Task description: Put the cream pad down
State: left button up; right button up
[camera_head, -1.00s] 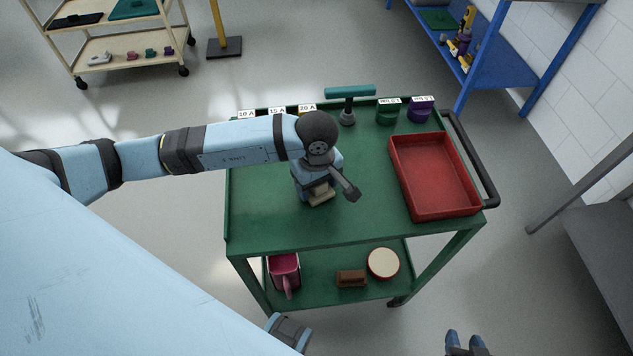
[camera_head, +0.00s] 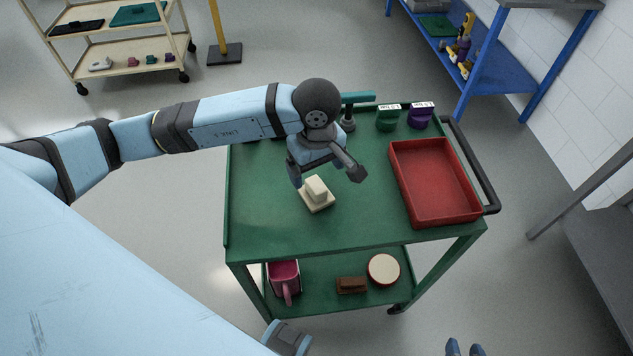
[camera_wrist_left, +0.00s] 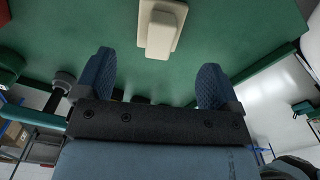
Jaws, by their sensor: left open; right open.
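The cream pad (camera_head: 317,199), a flat square base with a raised block on top, lies on the green top of the cart (camera_head: 262,218), left of the red tray. My left gripper (camera_head: 318,178) is open just above and behind the pad, apart from it. In the left wrist view the pad (camera_wrist_left: 158,30) lies on the green surface beyond the two spread fingers (camera_wrist_left: 154,78), with nothing between them. The fingertips of my right gripper (camera_head: 465,348) show at the bottom edge of the head view, open and empty.
A red tray (camera_head: 436,180) fills the cart's right side. A teal-handled tool (camera_head: 349,112), a green pot (camera_head: 387,118) and a purple pot (camera_head: 421,116) stand along the back edge. The cart top's front left is clear. The lower shelf holds a pink scoop (camera_head: 285,277), a brown block (camera_head: 351,285) and a round cream-topped item (camera_head: 384,268).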

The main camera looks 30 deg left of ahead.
aim_at(316, 185)
pick_arm(q)
jog(key=shift+r, duration=2.1)
